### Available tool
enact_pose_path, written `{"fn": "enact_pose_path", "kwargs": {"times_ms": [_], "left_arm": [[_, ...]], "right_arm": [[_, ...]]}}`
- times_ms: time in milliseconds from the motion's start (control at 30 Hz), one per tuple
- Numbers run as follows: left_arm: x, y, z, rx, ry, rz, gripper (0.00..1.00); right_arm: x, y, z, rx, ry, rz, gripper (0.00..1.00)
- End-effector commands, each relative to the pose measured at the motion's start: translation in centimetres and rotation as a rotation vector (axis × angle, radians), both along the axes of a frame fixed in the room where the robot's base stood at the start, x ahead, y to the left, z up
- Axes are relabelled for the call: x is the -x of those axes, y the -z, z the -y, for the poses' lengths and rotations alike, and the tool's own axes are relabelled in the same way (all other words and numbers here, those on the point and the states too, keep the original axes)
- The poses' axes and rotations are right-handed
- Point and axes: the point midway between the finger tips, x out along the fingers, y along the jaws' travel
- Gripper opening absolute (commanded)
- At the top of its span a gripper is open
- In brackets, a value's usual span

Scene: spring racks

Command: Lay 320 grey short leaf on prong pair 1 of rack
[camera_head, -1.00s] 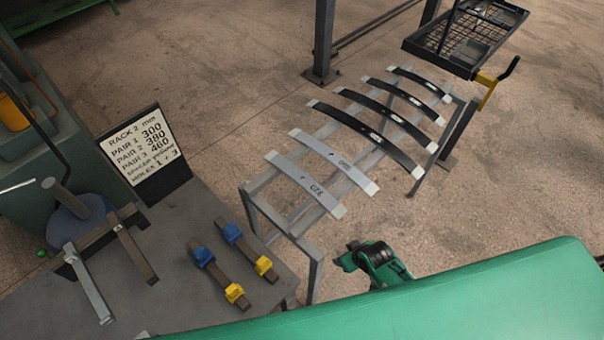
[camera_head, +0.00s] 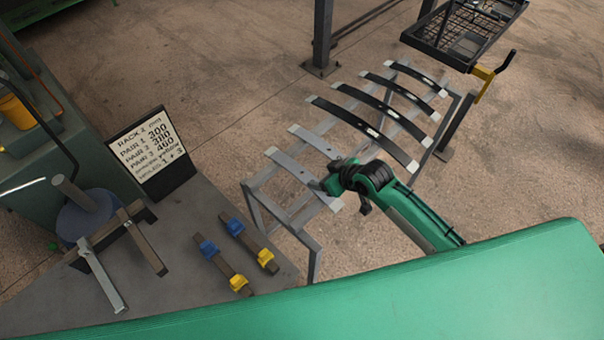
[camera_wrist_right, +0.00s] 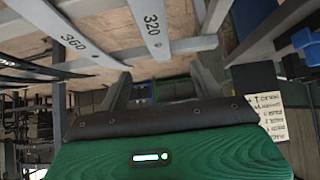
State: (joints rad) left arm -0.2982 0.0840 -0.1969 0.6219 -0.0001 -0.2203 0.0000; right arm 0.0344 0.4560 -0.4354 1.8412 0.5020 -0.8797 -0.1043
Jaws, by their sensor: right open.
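The grey 320 short leaf (camera_head: 293,170) lies across the rails of a grey metal stand (camera_head: 254,186), nearest the bench; its number shows in the right wrist view (camera_wrist_right: 151,24). My right gripper (camera_head: 331,186) is over this leaf's right-hand part, open, and hides some of it. In the wrist view the leaf runs toward the space between my open fingers (camera_wrist_right: 160,88); I cannot tell whether they touch it. A bench fixture with a dark bar (camera_head: 145,248) and a light bar (camera_head: 103,280) stands at left; I cannot make out which part is prong pair 1. My left gripper is out of view.
A second grey leaf, marked 360 (camera_wrist_right: 76,41), lies beside the 320 one. Several black leaves (camera_head: 360,130) lie farther along the stand. On the bench are a sign (camera_head: 150,152) and two bars with blue and yellow blocks (camera_head: 222,264). A wire basket (camera_head: 465,35) stands beyond.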

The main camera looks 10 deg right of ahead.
Motion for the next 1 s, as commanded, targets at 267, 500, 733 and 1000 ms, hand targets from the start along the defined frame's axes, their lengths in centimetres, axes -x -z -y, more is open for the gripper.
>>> {"fn": "enact_pose_path", "kwargs": {"times_ms": [267, 500, 733, 1000], "left_arm": [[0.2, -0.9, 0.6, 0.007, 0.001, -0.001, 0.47], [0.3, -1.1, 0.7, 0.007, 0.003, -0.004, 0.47], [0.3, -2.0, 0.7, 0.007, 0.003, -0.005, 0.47], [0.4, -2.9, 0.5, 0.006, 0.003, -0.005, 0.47]], "right_arm": [[-2.7, 3.0, -1.8, -0.002, 0.002, 0.0, 0.66], [-3.7, 4.4, -2.4, -0.001, 0.002, 0.0, 0.66], [-4.6, 5.2, -2.9, -0.002, 0.002, -0.001, 0.66], [-6.3, 7.5, -3.8, -0.001, 0.002, -0.002, 0.66]]}}
